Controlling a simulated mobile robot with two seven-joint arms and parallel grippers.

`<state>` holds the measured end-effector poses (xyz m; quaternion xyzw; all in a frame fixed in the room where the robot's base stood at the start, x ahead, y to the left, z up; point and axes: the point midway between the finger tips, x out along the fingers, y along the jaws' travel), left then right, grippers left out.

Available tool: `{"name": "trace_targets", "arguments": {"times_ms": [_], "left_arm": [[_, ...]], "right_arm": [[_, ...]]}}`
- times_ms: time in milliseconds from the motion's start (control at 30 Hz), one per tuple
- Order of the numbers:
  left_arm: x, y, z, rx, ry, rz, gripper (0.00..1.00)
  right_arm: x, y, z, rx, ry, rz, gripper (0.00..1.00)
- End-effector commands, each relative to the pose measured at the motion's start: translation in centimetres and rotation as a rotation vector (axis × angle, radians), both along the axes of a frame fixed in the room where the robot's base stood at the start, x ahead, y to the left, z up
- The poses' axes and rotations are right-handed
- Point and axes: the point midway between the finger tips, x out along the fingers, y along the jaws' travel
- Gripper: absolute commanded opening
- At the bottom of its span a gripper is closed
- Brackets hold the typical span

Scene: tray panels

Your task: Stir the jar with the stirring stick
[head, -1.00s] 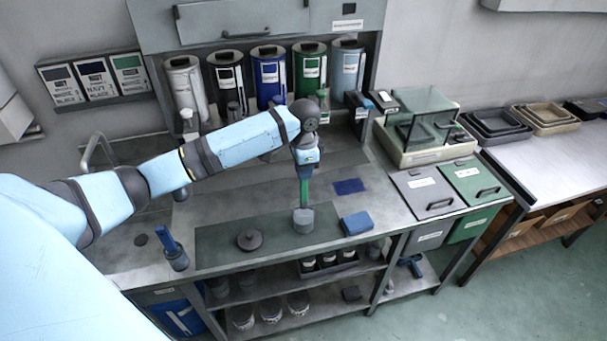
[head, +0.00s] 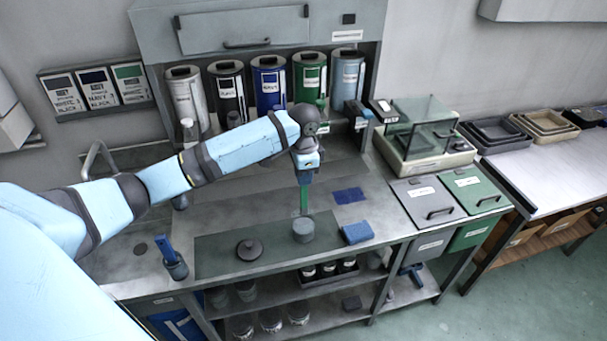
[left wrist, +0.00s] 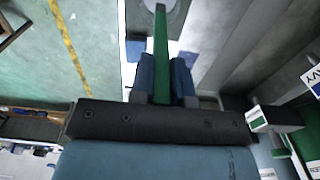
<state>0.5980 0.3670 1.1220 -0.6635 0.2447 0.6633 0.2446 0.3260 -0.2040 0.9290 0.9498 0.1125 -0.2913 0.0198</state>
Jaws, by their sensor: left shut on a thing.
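The small grey jar (head: 304,232) stands upright on the dark green mat (head: 219,262). My left gripper (head: 305,178) is above and slightly behind the jar, pointing down, its fingers shut on the green stirring stick (head: 304,200). The stick hangs nearly vertical, its lower end close to the jar's top; in the head view it seems to end at or just behind the rim. In the left wrist view the stick (left wrist: 161,50) runs up from between the blue fingers (left wrist: 162,80) toward a grey round shape at the top edge. The jar's inside is hidden. My right gripper is not in view.
A dark round lid (head: 249,248) lies left of the jar. A blue sponge-like block (head: 357,232) and a flat blue cloth (head: 349,196) lie to the right. A holder (head: 176,266) with a blue-handled tool stands at left. Several labelled canisters (head: 269,88) line the back.

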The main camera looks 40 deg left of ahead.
Motion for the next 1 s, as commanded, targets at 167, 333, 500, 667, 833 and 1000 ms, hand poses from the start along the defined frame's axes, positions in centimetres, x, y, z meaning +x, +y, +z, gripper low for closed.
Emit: {"name": "trace_targets", "arguments": {"times_ms": [167, 333, 500, 667, 833, 1000], "left_arm": [[0.0, 0.0, 0.1, 0.0, 0.0, 0.0, 0.0], [0.0, 0.0, 1.2, 0.0, -0.001, 0.0, 0.0], [0.0, 0.0, 2.9, 0.0, -0.001, -0.001, 0.0], [0.0, 0.0, 4.4, 0.0, -0.001, -0.001, 0.0], [0.0, 0.0, 5.0, 0.0, 0.0, 0.0, 0.0], [0.0, 0.0, 5.0, 0.0, 0.0, 0.0, 0.0]], "right_arm": [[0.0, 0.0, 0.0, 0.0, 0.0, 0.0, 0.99], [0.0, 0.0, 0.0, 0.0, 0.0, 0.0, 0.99], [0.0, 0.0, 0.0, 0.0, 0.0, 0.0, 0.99], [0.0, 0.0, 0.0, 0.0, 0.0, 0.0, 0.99], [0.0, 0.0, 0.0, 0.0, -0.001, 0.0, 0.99], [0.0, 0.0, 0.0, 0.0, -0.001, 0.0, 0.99]]}}
